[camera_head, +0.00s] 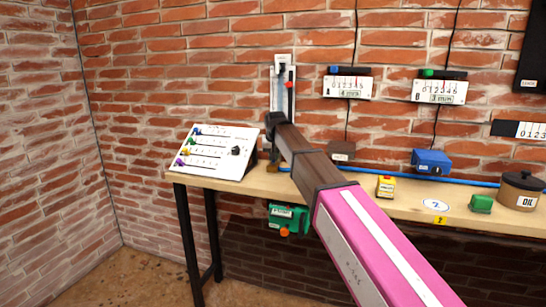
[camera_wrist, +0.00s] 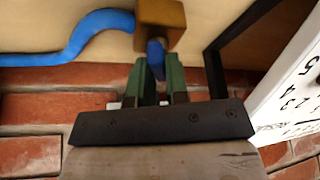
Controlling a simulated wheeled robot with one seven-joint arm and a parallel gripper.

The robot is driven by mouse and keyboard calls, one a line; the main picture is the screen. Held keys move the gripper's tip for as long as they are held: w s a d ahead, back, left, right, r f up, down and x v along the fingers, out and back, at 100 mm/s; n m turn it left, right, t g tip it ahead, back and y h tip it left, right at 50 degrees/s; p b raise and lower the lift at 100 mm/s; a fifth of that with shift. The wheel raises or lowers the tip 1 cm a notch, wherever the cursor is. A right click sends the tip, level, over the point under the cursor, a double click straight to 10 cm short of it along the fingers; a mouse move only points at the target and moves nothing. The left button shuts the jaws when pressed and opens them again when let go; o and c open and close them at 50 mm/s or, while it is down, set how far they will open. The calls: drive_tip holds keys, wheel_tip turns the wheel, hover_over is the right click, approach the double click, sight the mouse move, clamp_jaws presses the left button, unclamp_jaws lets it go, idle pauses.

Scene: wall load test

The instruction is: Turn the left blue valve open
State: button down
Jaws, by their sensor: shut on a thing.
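The left blue valve (camera_wrist: 155,47) is a small blue handle on a brass block (camera_wrist: 162,14), with a blue hose (camera_wrist: 100,22) running into the block's side. My gripper (camera_wrist: 156,62) has green fingers, one on each side of the handle, and is shut on it. The fingers cover part of the handle, so how far it is turned cannot be told. In the head view my arm reaches to the bench's left part and hides the handle; a bit of the brass block (camera_head: 272,167) shows below the arm's end.
A white sloped panel with coloured sliders (camera_head: 215,152) stands close left of the block. A vertical gauge (camera_head: 283,85) is on the brick wall behind.

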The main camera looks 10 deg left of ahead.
drive_tip(key=n+y, duration=0.1)
drive_tip(key=n, duration=0.2)
drive_tip(key=n+g+y, duration=0.1)
drive_tip(key=n, duration=0.2)
drive_tip(key=shift+w+d+n, duration=0.1)
drive_tip(key=shift+n, duration=0.2)
drive_tip(key=n+g, duration=0.1)
drive_tip(key=n, duration=0.2)
drive_tip(key=n+g+y, duration=0.1)
drive_tip(key=n, duration=0.2)
drive_tip(key=shift+w+g, duration=0.1)
drive_tip(key=shift+g, duration=0.3)
drive_tip(key=shift+n, duration=0.4)
drive_tip(key=c, duration=1.1)
unclamp_jaws()
drive_tip(key=shift+d+r, duration=0.1)
drive_tip(key=v, duration=1)
drive_tip(key=shift+r, duration=0.3)
